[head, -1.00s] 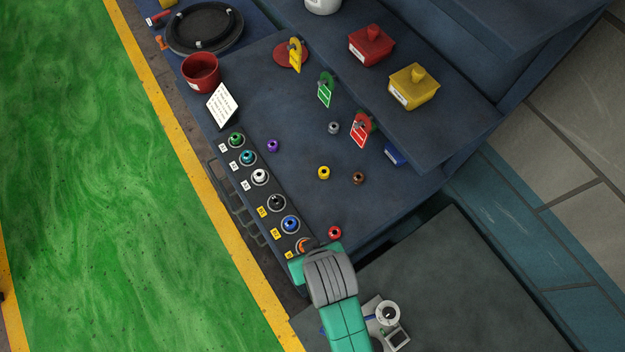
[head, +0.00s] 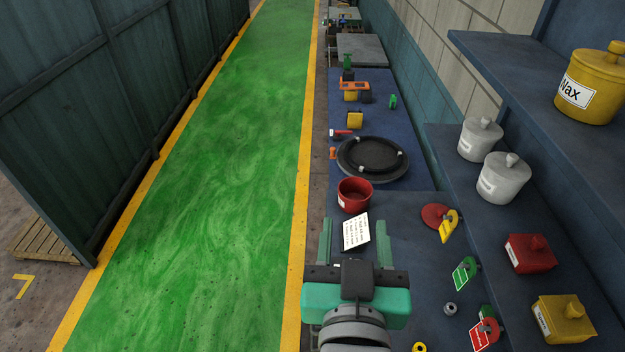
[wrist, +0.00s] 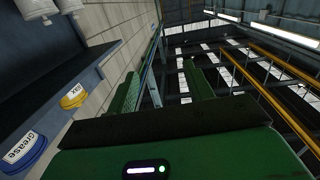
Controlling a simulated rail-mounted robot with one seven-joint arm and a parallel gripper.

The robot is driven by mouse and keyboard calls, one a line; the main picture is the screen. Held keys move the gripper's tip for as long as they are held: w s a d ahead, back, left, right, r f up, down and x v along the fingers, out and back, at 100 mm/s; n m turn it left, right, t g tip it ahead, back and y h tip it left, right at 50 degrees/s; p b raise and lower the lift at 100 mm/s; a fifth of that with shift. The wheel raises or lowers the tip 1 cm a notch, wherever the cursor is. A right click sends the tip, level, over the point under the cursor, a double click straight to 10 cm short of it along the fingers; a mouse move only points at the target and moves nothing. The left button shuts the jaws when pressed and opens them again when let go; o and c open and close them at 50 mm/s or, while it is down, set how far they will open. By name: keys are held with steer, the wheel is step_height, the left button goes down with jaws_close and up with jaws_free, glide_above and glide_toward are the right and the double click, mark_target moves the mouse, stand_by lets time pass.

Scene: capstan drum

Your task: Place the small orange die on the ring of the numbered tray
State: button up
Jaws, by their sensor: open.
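My gripper (head: 354,222) is open, with its two green fingers apart and pointing away along the bench in the head view. A white text card (head: 356,232) lies beyond and partly behind the fingers. Neither the numbered tray nor the small orange die on a ring can be made out now; the bench's near part is out of frame or behind my arm.
A red pot (head: 355,195) and black round plate (head: 372,160) stand beyond the gripper. To the right are green (head: 465,272) and red (head: 485,333) tags, a grey ring-shaped piece (head: 450,309), and a shelf with red (head: 530,254) and yellow (head: 563,322) boxes. The green floor lane is clear.

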steer(key=s+a+r+t+p, duration=0.1)
steer(key=s+a+r+t, duration=0.1)
steer(key=r, duration=0.6)
steer(key=s+a+r+t+y, duration=0.1)
steer(key=s+r+t, duration=0.1)
steer(key=r, duration=0.6)
steer(key=s+a+r+t+y+p, duration=0.1)
steer(key=s+a+r+t, duration=0.1)
steer(key=r, duration=0.6)
steer(key=shift+s+a+r+n+t+p, duration=0.15)
steer(key=shift+s+a+n+t+p, duration=0.25)
steer(key=shift+t, duration=0.3)
steer(key=shift+s+d, duration=0.1)
